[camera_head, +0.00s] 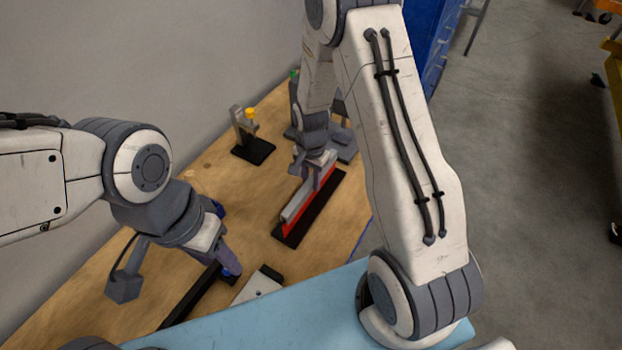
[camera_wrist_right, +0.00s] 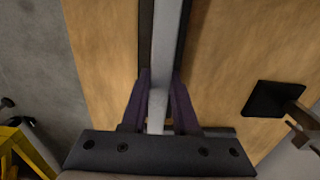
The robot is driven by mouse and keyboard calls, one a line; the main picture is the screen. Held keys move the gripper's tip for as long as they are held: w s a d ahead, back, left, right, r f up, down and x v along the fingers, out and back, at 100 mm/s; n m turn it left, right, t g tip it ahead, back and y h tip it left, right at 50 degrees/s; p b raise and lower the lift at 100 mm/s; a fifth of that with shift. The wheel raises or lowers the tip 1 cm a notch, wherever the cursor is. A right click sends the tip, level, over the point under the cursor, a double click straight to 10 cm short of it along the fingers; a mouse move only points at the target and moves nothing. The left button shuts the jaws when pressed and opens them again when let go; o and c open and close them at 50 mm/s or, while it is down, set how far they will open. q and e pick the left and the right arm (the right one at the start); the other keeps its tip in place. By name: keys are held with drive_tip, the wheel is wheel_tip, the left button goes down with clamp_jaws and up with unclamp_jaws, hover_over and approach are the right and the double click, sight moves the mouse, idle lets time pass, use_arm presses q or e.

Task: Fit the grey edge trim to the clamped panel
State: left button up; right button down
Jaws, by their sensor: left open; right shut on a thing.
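The red panel (camera_head: 287,228) stands on edge on a long black base (camera_head: 325,208) on the table. The grey edge trim (camera_head: 296,203) is a long strip along the panel's top; I cannot tell whether it is fully seated. My right gripper (camera_head: 318,168) is shut on the trim toward its far end. In the right wrist view the trim (camera_wrist_right: 167,40) runs lengthwise away from between the purple-grey fingers (camera_wrist_right: 158,108), and the red panel is hidden. My left gripper (camera_head: 231,265) is open, low over the near part of the table, apart from the panel.
A black stand with a yellow knob (camera_head: 250,142) stands left of the panel. A dark bar (camera_head: 190,296) and a pale plate (camera_head: 258,285) lie near my left gripper. Bare wood (camera_head: 245,205) lies between. A blue cabinet (camera_head: 425,45) stands behind my right arm.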

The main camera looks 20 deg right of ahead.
drive_tip(key=shift+f+b, duration=0.9)
drive_tip(key=shift+f, duration=0.5)
drive_tip(key=c, duration=0.6)
unclamp_jaws()
wheel_tip(320, 180, up, 10)
drive_tip(key=shift+r+b, duration=0.25)
drive_tip(key=shift+b, duration=0.8)
